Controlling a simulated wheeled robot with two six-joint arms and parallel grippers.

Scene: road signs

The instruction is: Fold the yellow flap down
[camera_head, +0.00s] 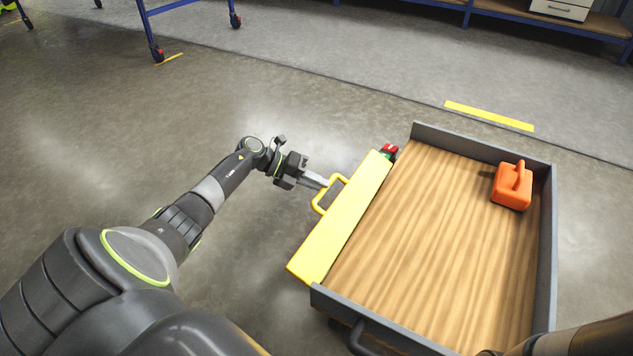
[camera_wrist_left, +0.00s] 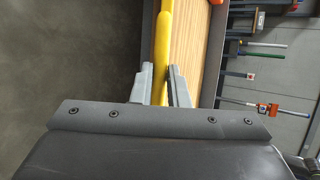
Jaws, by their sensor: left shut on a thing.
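The yellow flap (camera_head: 345,220) is a long panel along the left side of a cart with a wooden deck (camera_head: 440,220). It has a yellow loop handle (camera_head: 321,205) on its left face. My left gripper (camera_head: 325,183) is at the upper part of this handle and shut on it. In the left wrist view the two grey fingers (camera_wrist_left: 158,88) stand on either side of the yellow handle bar (camera_wrist_left: 163,45). The wooden deck shows just behind it. Only a part of my right arm shows at the lower right corner of the head view; its gripper is not seen.
An orange canister (camera_head: 511,188) stands on the deck at the far right. Grey rims (camera_head: 480,146) edge the deck's other sides. A small red and green part (camera_head: 389,152) sits at the flap's far end. The floor left of the cart is clear.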

